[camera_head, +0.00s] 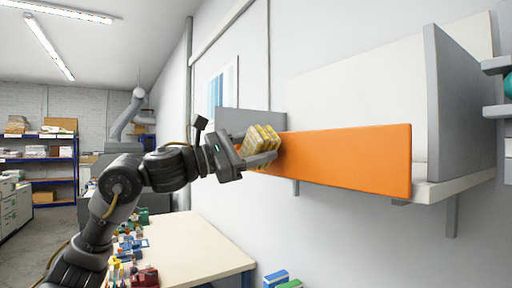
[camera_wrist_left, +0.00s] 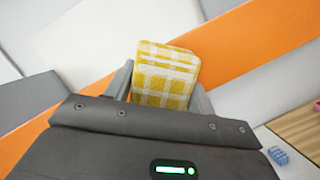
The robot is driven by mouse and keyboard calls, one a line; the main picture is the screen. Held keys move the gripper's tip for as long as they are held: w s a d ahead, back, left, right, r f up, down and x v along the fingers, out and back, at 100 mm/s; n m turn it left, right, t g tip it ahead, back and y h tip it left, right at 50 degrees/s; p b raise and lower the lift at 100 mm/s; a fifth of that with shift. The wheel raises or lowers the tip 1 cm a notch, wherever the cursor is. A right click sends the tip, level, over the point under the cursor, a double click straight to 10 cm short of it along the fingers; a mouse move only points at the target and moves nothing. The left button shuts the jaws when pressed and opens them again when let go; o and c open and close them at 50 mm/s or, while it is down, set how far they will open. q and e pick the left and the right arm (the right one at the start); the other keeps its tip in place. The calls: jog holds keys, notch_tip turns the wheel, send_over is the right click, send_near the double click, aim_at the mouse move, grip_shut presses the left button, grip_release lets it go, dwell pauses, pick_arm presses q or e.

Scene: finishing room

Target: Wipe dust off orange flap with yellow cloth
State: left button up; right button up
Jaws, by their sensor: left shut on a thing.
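The orange flap (camera_head: 350,158) is a long upright panel along the front of a wall shelf. My left gripper (camera_head: 262,147) is at the flap's left end, shut on the folded yellow checked cloth (camera_head: 260,140). In the left wrist view the cloth (camera_wrist_left: 166,75) stands up between the two fingers, with the orange flap (camera_wrist_left: 250,50) running diagonally behind it. I cannot tell whether the cloth touches the flap. No dust can be made out on the flap. My right gripper is not in view.
The shelf has a grey side panel (camera_head: 446,105) at the right. Below is a pale table (camera_head: 185,245) with several small coloured items on its left side. Blue and green boxes (camera_head: 278,279) show at the bottom. The space in front of the flap is clear.

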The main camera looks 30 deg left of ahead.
aim_at(275, 147)
pick_arm(q)
jog(key=shift+w+d+p, duration=0.3)
jog(key=shift+w+d, duration=0.2)
jog(key=shift+w, duration=0.3)
dwell(0.4)
jog(key=shift+s+d, duration=0.55)
jog(key=shift+d, duration=0.3)
jog(key=shift+s+d, duration=0.55)
jog(key=shift+d, duration=0.3)
jog(key=shift+w, duration=0.1)
jog(key=shift+w+a, duration=0.55)
jog(key=shift+a, duration=0.35)
jog(key=shift+w+a, duration=0.5)
jog(key=shift+a, duration=0.4)
jog(key=shift+d, duration=0.1)
